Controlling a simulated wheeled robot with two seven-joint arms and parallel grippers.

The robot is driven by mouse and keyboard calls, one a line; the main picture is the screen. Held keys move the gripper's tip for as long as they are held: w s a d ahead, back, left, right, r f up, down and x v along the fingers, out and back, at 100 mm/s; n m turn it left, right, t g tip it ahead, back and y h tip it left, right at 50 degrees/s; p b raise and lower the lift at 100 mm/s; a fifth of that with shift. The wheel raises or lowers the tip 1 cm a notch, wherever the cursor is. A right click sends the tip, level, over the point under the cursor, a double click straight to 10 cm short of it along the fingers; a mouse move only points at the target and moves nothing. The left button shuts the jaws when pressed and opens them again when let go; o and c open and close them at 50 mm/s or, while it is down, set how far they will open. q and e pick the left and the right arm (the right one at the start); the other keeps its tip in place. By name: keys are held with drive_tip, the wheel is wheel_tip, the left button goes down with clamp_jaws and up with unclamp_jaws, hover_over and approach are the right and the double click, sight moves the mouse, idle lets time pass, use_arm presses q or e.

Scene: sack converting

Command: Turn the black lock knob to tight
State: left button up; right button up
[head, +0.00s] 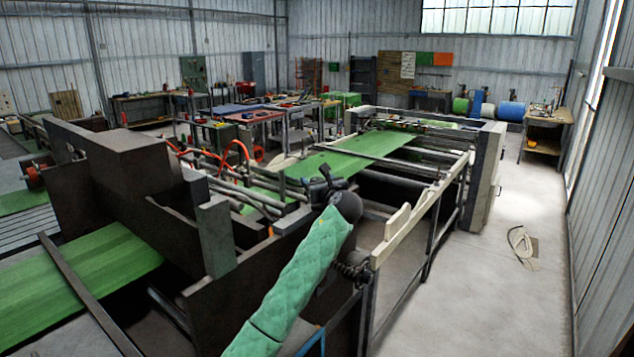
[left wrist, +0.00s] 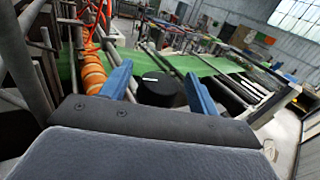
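The black lock knob (left wrist: 161,92) is round with a short white mark on its top face. In the left wrist view it shows between the two blue fingers of my left gripper (left wrist: 160,88), with a gap on each side. The gripper is open; I cannot tell how far the fingertips reach around the knob. In the head view my left arm, in a green sleeve, reaches up from the bottom and my left gripper (head: 322,186) is small and dark beside the machine's rail. The knob cannot be made out there. My right gripper is not in view.
A pale side rail (head: 424,207) lies to the right. The concrete floor (head: 500,300) on the right is mostly clear, apart from a coil (head: 521,243).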

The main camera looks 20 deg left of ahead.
sight(318, 179)
use_arm(q)
drive_tip(key=shift+r+b, duration=0.3)
drive_tip(key=shift+b, duration=0.25)
drive_tip(key=r+b, duration=0.2)
drive_tip(key=r, duration=0.1)
drive_tip(key=shift+d+r+b, duration=0.1)
drive_tip(key=shift+d+b, duration=0.1)
drive_tip(key=shift+b, duration=0.1)
drive_tip(key=shift+s+d+r+b, duration=0.2)
drive_tip(key=shift+d+r+b, duration=0.25)
drive_tip(key=shift+d, duration=0.35)
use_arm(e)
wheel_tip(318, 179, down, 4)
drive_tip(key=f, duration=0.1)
use_arm(q)
drive_tip(key=s+d+r+b, duration=0.2)
drive_tip(key=d+r+b, duration=0.2)
drive_tip(key=d, duration=0.5)
drive_tip(key=shift+s+d+r+b, duration=0.15)
drive_tip(key=shift+s+r+b, duration=0.15)
drive_tip(key=shift+r, duration=0.8)
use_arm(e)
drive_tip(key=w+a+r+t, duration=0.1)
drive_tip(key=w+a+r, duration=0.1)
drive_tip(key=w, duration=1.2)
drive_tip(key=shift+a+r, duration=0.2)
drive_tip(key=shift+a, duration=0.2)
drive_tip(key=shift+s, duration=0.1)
